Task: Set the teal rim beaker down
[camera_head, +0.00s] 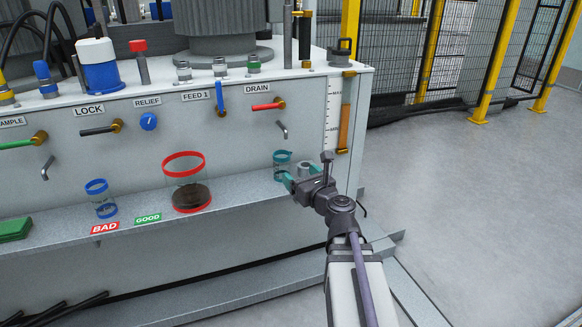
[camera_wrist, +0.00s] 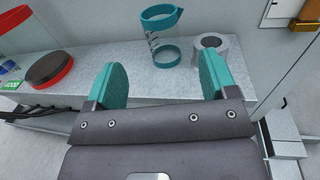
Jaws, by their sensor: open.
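The teal rim beaker (camera_head: 282,158) is clear with a teal rim and a teal base band. It stands upright on the grey shelf (camera_head: 240,197) below the DRAIN label. It also shows in the wrist view (camera_wrist: 164,56), ahead of my fingers and between their lines. My gripper (camera_head: 300,181) is open, with its two teal finger pads (camera_wrist: 162,75) spread wide and nothing between them. The fingers look apart from the beaker in the wrist view. In the head view my gripper partly covers the beaker's lower part.
A grey-white roll-like object (camera_wrist: 210,45) stands just right of the beaker. A large red-rimmed beaker (camera_head: 184,165) with dark contents and a blue-rimmed beaker (camera_head: 98,194) stand to the left. A bent spout (camera_head: 282,131) and a red drain handle (camera_head: 265,106) project above. Shelf between the beakers is clear.

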